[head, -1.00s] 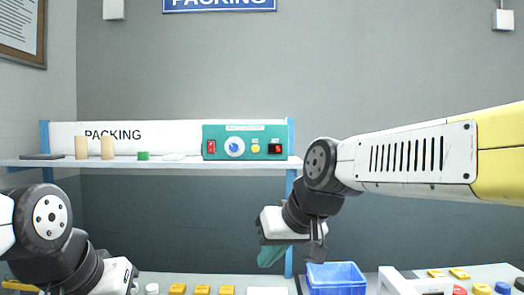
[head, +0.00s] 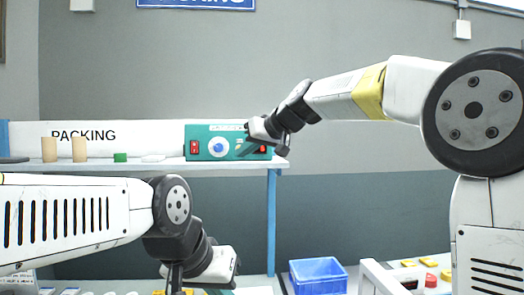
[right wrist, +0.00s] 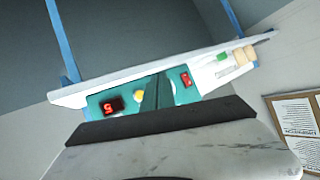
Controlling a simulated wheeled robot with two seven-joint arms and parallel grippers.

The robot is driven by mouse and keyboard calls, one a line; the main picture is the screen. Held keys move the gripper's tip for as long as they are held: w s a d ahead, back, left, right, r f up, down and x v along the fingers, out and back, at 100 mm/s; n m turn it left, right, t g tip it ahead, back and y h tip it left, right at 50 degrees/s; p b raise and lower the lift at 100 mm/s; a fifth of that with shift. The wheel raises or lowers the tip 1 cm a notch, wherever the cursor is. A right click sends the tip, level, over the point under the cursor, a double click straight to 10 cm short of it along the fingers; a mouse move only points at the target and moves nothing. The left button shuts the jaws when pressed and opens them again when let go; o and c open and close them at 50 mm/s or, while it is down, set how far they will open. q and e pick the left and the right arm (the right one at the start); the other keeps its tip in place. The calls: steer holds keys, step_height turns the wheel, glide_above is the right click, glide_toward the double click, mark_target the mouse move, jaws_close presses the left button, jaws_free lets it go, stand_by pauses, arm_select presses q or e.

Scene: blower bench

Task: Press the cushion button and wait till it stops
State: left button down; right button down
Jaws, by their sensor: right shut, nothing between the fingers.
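The teal control box (head: 200,156) stands on the shelf, with a red switch (head: 195,147), a blue knob (head: 218,147) and a red display (head: 263,149). Its yellow button (right wrist: 139,97) shows in the right wrist view beside my right fingertips (right wrist: 157,92); the display (right wrist: 112,105) there is lit with a digit. In the head view, my right gripper (head: 246,150) is shut and empty in front of the box's right half, mostly covering the button. I cannot tell whether the fingertips touch it. My left gripper (head: 190,288) is low at the bottom edge, its fingers unclear.
The white shelf (head: 120,170) also holds wooden cylinders (head: 64,149) and a green piece (head: 120,157) left of the box. A blue bin (head: 318,275) stands on the bench below right. A blue post (head: 272,220) supports the shelf.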

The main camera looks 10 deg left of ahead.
steer(key=w+a, duration=0.2)
steer(key=w, duration=0.6)
steer(key=shift+w+a, duration=0.2)
steer(key=shift+a, duration=0.05)
steer(key=shift+w, duration=0.15)
stand_by(2.0)
steer(key=shift+w+a, duration=0.1)
steer(key=shift+w, duration=0.15)
steer(key=shift+w+a, duration=0.1)
steer(key=shift+w, duration=0.25)
stand_by(0.7)
steer(key=shift+s, duration=0.15)
steer(key=shift+s+d, duration=0.25)
steer(key=shift+s, duration=0.35)
